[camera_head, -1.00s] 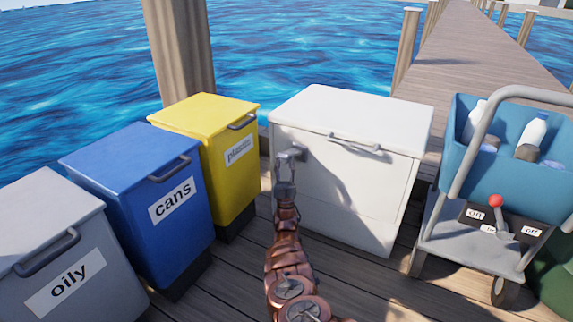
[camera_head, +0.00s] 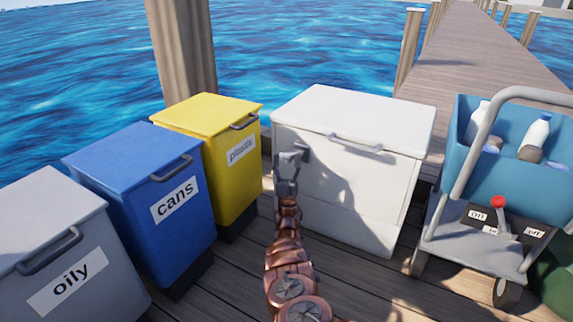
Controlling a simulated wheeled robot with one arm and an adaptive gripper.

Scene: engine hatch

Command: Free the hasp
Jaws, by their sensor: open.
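A white box (camera_head: 368,192) with a lid and a grey bar handle (camera_head: 354,143) stands on the dock in the middle of the view. The lid looks shut. My gripper (camera_head: 293,155) is open at the upper left of the box's front face. A small grey part (camera_head: 304,151), likely the hasp, shows just beside the fingertips on that face. My gripper partly covers it, so I cannot tell whether they touch or how the hasp sits.
Yellow (camera_head: 228,160), blue (camera_head: 150,215) and grey (camera_head: 60,255) bins stand at the left. A cart with a blue basket (camera_head: 530,170), bottles and a red-knobbed lever (camera_head: 499,205) stands close on the right. A wooden post (camera_head: 183,50) rises behind.

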